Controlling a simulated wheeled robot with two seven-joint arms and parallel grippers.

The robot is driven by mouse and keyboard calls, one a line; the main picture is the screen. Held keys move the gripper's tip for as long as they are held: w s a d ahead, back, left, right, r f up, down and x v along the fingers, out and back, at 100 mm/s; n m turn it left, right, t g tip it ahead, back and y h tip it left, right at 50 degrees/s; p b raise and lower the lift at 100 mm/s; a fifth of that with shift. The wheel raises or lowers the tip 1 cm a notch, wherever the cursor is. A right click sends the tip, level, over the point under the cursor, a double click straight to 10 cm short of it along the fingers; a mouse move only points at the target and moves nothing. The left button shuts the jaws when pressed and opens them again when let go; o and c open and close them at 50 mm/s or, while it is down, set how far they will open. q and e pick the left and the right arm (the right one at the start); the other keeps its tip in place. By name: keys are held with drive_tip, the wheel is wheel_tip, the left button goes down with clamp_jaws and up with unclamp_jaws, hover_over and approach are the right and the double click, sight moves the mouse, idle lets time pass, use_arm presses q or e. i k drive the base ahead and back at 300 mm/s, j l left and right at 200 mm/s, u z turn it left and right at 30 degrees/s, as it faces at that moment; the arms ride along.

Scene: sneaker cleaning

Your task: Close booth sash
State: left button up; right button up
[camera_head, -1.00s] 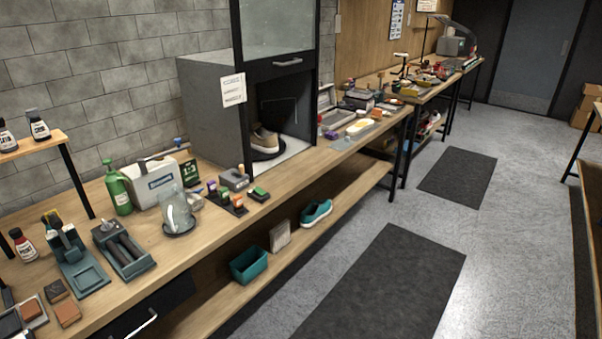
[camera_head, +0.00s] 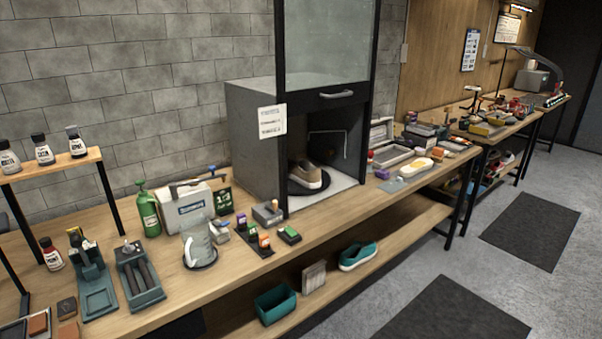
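The booth (camera_head: 254,140) is a grey box with a black front frame on the wooden workbench. Its glass sash (camera_head: 326,45) is raised, so the lower front opening is clear. A silver handle (camera_head: 336,94) sits on the sash's black bottom rail. Inside the booth a beige sneaker (camera_head: 308,174) rests on a dark round plate. A paper label (camera_head: 270,121) is on the booth's left front edge. Neither of my grippers shows in the head view.
On the bench (camera_head: 330,215), left of the booth, stand a green bottle (camera_head: 148,212), a white box (camera_head: 186,207), a clear pitcher (camera_head: 198,246) and small brushes. Trays lie to the right. A teal shoe (camera_head: 357,256) and teal bin (camera_head: 276,304) sit on the lower shelf. Floor is open at right.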

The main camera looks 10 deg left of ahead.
sight(299, 102)
drive_tip(key=i+u, duration=0.15)
drive_tip(key=u, duration=0.5)
drive_tip(key=i+l+u, duration=0.3)
drive_tip(key=l, duration=0.25)
drive_tip(key=i+l+u, duration=0.15)
drive_tip(key=i+l, duration=0.15)
drive_tip(key=i+l+u, duration=0.15)
drive_tip(key=l, duration=0.2)
drive_tip(key=i+l+u, duration=0.2)
drive_tip(key=l, duration=0.15)
drive_tip(key=i+l, duration=0.15)
drive_tip(key=l, duration=0.25)
drive_tip(key=i+l, duration=0.15)
drive_tip(key=l, duration=0.25)
drive_tip(key=i+l, duration=0.15)
drive_tip(key=l, duration=0.25)
drive_tip(key=i+l, duration=0.15)
drive_tip(key=l, duration=0.2)
drive_tip(key=i+l, duration=0.15)
drive_tip(key=l, duration=0.25)
drive_tip(key=u, duration=0.05)
